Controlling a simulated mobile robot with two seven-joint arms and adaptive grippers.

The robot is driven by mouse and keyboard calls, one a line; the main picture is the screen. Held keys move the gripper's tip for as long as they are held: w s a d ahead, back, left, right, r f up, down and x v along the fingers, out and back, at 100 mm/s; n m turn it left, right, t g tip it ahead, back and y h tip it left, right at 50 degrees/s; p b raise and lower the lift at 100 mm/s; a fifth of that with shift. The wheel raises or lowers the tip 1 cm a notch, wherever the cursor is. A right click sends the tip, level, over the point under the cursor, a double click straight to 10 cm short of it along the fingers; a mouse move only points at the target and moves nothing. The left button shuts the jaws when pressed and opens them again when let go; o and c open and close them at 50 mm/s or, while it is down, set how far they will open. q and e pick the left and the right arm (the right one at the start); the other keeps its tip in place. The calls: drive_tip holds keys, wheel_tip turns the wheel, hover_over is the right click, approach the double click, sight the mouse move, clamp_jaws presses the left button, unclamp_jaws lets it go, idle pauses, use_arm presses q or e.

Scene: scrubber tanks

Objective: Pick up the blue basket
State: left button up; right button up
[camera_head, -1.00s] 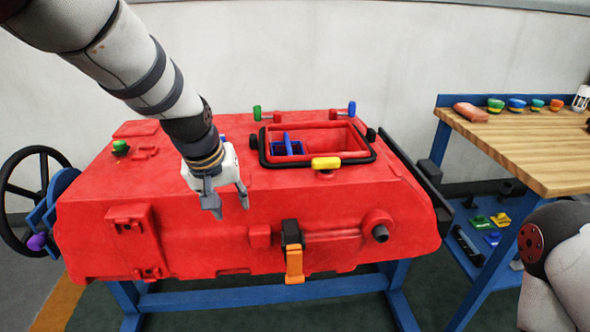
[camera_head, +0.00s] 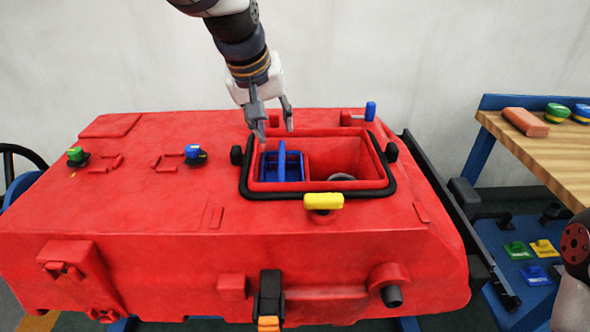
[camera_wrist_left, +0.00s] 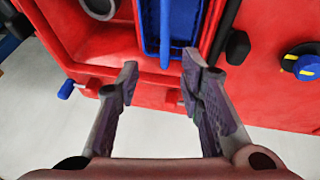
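The blue basket (camera_head: 282,166) sits in the left part of the rectangular opening in the top of the red tank (camera_head: 130,195). Its upright blue handle (camera_head: 282,160) stands across its middle. In the left wrist view the basket (camera_wrist_left: 184,22) is at the top centre, beyond the fingertips. My left gripper (camera_head: 272,128) is open and empty, pointing down at the back left edge of the opening, close to the basket. In the left wrist view its two fingers (camera_wrist_left: 160,78) are spread apart. My right gripper is out of view; only part of my right arm shows at the right edge.
A black seal frames the opening (camera_head: 388,183), with a yellow latch (camera_head: 323,202) in front. The opening's right part holds a grey ring (camera_head: 341,177). Blue-topped (camera_head: 196,153) and green-topped (camera_head: 76,155) valves stand left. A wooden workbench (camera_head: 545,150) is at the right.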

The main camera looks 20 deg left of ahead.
sight(281, 159)
use_arm(q)
drive_tip(key=x, duration=0.3)
drive_tip(key=s+b+x, duration=0.1)
drive_tip(key=x, duration=0.3)
drive_tip(key=s+f+x, duration=0.1)
drive_tip(key=x, duration=0.2)
drive_tip(key=shift+f, duration=0.3)
drive_tip(key=shift+w+r, duration=0.1)
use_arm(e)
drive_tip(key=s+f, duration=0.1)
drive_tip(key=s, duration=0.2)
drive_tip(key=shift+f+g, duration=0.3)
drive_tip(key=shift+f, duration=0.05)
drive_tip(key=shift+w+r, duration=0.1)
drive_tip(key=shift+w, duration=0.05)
use_arm(q)
clamp_jaws()
